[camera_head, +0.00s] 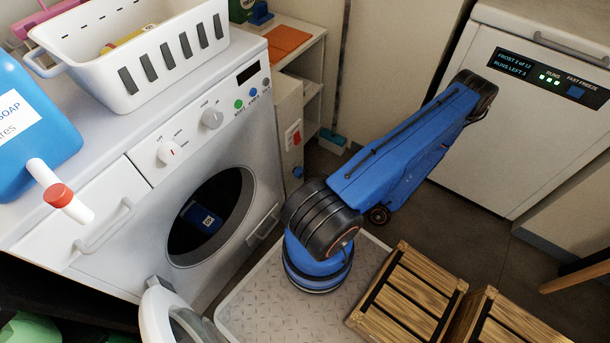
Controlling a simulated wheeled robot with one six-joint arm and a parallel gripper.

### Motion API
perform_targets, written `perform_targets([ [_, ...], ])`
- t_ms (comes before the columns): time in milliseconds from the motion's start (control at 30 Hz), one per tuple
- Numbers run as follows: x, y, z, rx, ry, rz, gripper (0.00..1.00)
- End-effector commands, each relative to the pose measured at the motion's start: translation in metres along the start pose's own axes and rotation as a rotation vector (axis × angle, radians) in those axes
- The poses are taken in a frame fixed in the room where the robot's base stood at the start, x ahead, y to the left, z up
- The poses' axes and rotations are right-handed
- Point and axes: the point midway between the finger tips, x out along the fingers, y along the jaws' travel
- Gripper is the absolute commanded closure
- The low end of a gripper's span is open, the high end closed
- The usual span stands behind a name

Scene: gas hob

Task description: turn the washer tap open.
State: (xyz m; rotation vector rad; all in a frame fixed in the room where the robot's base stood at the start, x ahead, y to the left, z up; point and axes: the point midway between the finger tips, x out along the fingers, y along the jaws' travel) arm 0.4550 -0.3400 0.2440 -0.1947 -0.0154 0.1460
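The white washer (130,260) stands at the left. Its round opening is dark, with a blue labelled thing (202,219) inside, and its round door (172,318) hangs open at the bottom. A small blue knob (297,172) sits low on the narrow panel right of the washer, below a red switch (293,135). It may be the washer tap; it is too small to tell whether it is open or closed. My blue arm reaches from the lower middle toward the upper right, apart from the knob. My gripper is not in view.
A white basket (150,60) and a blue soap bottle (30,130) with a red-tipped spout stand on the washer. Wooden crates (408,296) lie at the lower right near a pale tray (270,315). A white freezer (500,150) stands behind my arm. Dark floor shows between.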

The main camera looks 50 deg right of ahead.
Motion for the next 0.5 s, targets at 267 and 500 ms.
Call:
perform_targets([
  [267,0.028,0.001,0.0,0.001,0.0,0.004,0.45],
  [500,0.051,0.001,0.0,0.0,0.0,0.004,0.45],
])
